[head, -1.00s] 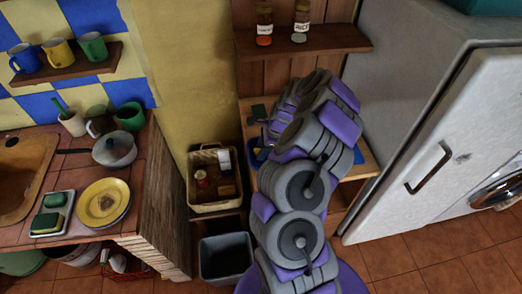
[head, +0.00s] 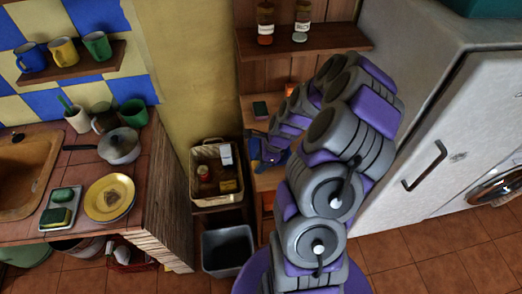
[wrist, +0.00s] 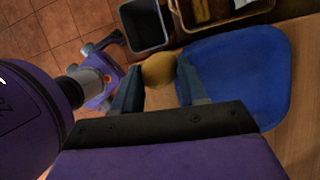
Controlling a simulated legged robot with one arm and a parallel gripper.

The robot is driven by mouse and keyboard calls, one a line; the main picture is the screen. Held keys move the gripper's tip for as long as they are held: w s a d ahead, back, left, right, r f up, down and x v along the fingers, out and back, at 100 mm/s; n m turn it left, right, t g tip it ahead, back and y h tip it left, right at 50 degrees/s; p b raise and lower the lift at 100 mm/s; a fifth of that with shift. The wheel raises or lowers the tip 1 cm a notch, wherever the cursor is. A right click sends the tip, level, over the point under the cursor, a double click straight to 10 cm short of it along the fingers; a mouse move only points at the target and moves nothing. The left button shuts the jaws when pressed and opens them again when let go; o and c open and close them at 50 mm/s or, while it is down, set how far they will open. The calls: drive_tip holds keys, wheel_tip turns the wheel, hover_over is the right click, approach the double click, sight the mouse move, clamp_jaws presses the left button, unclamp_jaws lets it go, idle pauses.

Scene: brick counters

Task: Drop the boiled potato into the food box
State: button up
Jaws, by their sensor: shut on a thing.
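The boiled potato (wrist: 159,70), a round yellow-brown lump, sits between the two fingertips of my gripper (wrist: 160,80) in the wrist view. My gripper is shut on it and holds it beside a flat-looking blue object (wrist: 250,65) on a wooden surface. In the head view my arm reaches over the wooden shelf unit, and the potato cannot be made out there. I cannot pick out the food box with certainty. Whether the blue object is a box, lid or plate is unclear.
A wicker basket (head: 234,199) with jars stands left of my arm, above a grey bin (head: 227,250). The brick counter with a yellow plate (head: 91,203) and a pot (head: 119,147) is at left. A white fridge (head: 455,120) is at right. Jars stand on the upper shelf (head: 335,40).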

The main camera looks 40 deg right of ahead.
drive_tip(key=shift+s+a+r+p, duration=0.15)
drive_tip(key=shift+s+a, duration=0.8)
drive_tip(key=shift+s, duration=0.15)
drive_tip(key=shift+s+a+r+p, duration=0.15)
drive_tip(key=shift+s+a, duration=0.8)
drive_tip(key=shift+s, duration=0.15)
